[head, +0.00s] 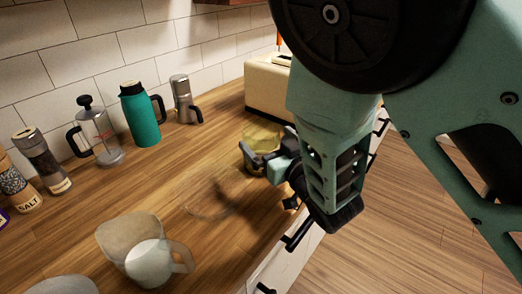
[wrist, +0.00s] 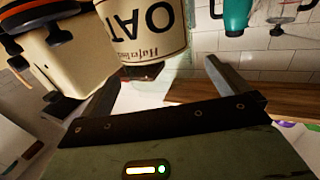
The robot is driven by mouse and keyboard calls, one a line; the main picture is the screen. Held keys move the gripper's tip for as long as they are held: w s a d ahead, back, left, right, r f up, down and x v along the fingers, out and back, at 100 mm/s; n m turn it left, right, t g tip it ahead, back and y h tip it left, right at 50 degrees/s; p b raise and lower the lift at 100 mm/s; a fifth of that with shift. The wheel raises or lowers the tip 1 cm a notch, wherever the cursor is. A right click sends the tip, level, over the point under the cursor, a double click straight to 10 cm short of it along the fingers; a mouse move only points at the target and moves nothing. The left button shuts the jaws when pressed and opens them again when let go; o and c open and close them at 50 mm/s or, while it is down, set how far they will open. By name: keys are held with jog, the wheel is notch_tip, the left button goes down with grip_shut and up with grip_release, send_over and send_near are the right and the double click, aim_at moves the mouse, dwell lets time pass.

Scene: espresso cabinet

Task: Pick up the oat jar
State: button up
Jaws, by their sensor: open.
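The oat jar (wrist: 150,32) shows in the wrist view, cream with "OAT" lettering upside down. It appears beyond my fingertips and a little left of the middle between them; its other end is cut off by the top edge. In the head view a yellowish jar (head: 262,136), probably the same one, stands on the counter, partly hidden by my gripper (head: 264,158). My gripper is open, its fingers spread on the near side of the jar. It also shows in the wrist view (wrist: 162,68), with nothing held. Contact with the jar cannot be told.
A cream toaster (head: 264,88) stands behind the jar and shows close by in the wrist view (wrist: 70,62). A moka pot (head: 181,98), teal jug (head: 139,117) and French press (head: 99,138) line the wall. A faint glass dish (head: 210,198) and a mug (head: 150,262) stand nearer.

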aim_at(253, 124)
jog(key=x, duration=0.2)
jog(key=p+x, duration=0.1)
jog(key=x, duration=0.1)
jog(key=shift+w+a+f, duration=0.1)
jog(key=shift+w+f, duration=0.1)
jog(key=shift+w, duration=0.05)
jog(key=c, duration=1.5)
jog(key=shift+c, duration=0.5)
jog(key=shift+r, duration=0.15)
